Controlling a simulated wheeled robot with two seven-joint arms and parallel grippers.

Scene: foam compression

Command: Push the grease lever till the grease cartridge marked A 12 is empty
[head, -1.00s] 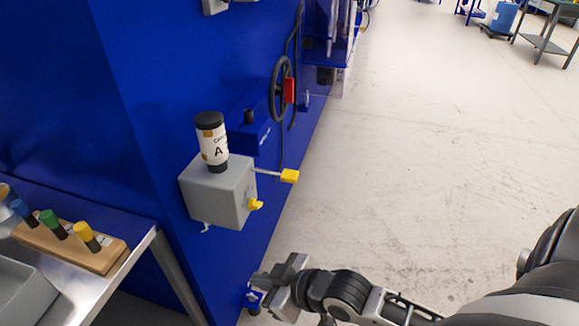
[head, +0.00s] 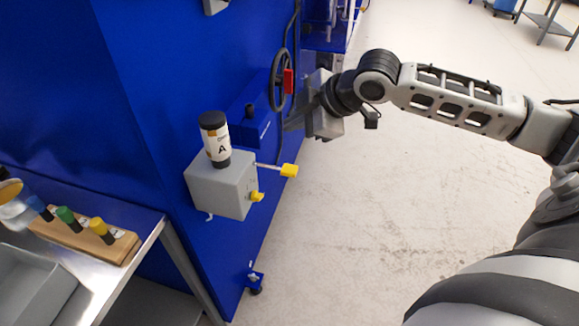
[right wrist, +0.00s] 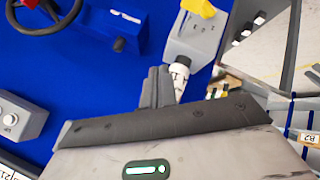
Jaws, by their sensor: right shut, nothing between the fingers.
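The grease cartridge (head: 218,147), white with a black cap and a letter A, stands upright on a grey box (head: 220,190) on the blue machine; the number is not legible. The grease lever (head: 289,171), a thin rod with a yellow end, sticks out to the right of the box. My right gripper (head: 291,124) is shut and empty, above the lever in the picture and apart from it. In the right wrist view, its fingers (right wrist: 158,88) partly cover the cartridge (right wrist: 180,72), near the grey box (right wrist: 194,38). My left gripper is out of view.
A black handwheel (head: 277,82) with a red part is beside my right gripper. A yellow knob (head: 257,196) sits on the box's front. At left, a metal table (head: 147,222) holds a wooden rack (head: 113,247) and a grey bin (head: 35,290).

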